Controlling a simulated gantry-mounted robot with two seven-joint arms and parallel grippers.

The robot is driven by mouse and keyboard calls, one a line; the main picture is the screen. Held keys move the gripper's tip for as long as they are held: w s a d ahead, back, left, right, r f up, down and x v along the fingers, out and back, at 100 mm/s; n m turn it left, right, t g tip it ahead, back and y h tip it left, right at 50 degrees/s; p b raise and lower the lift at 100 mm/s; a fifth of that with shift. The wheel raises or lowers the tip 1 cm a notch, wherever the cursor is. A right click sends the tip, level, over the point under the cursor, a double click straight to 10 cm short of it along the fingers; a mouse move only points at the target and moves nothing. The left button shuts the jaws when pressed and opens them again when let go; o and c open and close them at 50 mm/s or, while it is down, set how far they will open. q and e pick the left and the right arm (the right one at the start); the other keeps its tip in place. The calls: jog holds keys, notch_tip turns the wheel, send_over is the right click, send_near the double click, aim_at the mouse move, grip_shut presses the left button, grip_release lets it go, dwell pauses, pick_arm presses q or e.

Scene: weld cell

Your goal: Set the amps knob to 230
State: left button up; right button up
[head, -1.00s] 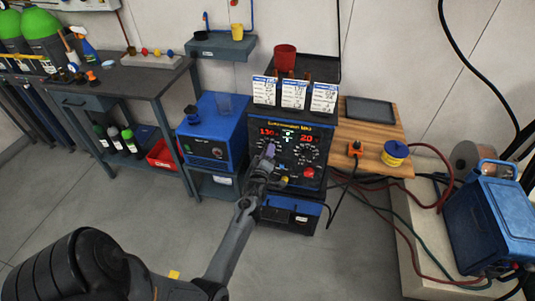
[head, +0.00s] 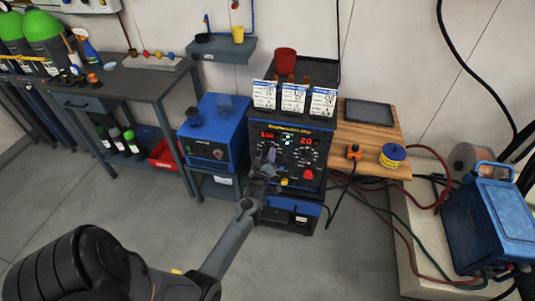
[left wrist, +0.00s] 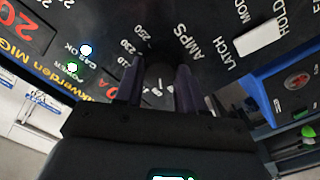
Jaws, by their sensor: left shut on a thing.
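The welding machine (head: 318,156) has a dark front panel with a left red readout (head: 267,135) that looks like 150. A right readout (head: 306,141) shows 20. My left gripper (head: 268,160) is at the left side of this panel. In the left wrist view, my left gripper (left wrist: 158,88) is shut on the dark amps knob (left wrist: 158,70), one finger on each side. The AMPS label and scale marks such as 210, 230 and 250 lie around the knob. My right gripper is not in view.
Three white cards (head: 294,98) and a red cup (head: 285,60) are on top of the machine. A red knob (head: 309,174) and a yellow part (head: 284,182) are low on the panel. A blue box (head: 213,133) stands left, a wooden shelf (head: 372,132) right.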

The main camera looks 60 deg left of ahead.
pick_arm(q)
jog(key=shift+s+m+p, duration=0.1)
jog(key=shift+m+p, duration=3.95)
jog(key=shift+m, duration=8.75)
jog(key=o, duration=1)
jog(key=shift+o, duration=0.2)
